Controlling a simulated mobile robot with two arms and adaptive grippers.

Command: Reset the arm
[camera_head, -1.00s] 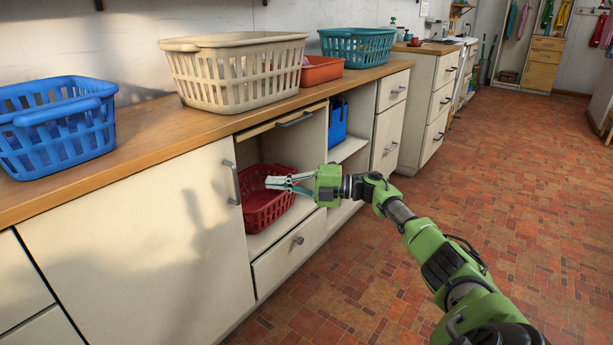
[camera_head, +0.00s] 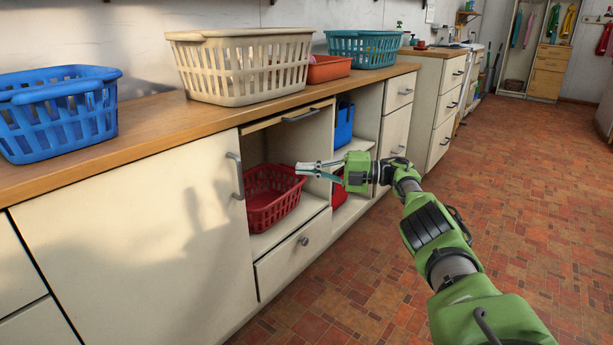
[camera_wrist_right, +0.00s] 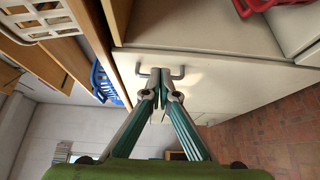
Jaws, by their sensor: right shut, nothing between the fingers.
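My right gripper (camera_head: 318,169) is shut and empty in the head view. It hangs in the air in front of the open cabinet compartment, to the right of the red basket (camera_head: 272,197) and apart from it. In the right wrist view my right gripper (camera_wrist_right: 163,82) shows its two fingers together, with the cabinet door handle (camera_wrist_right: 160,73) beyond the tips. My green right arm reaches in from the lower right of the head view. My left gripper is in neither view.
On the wooden counter (camera_head: 150,127) stand a blue basket (camera_head: 55,115), a cream basket (camera_head: 245,70), an orange bin (camera_head: 328,69) and a teal basket (camera_head: 365,48). A drawer (camera_head: 290,255) lies below the red basket. The tiled floor (camera_head: 540,190) to the right is clear.

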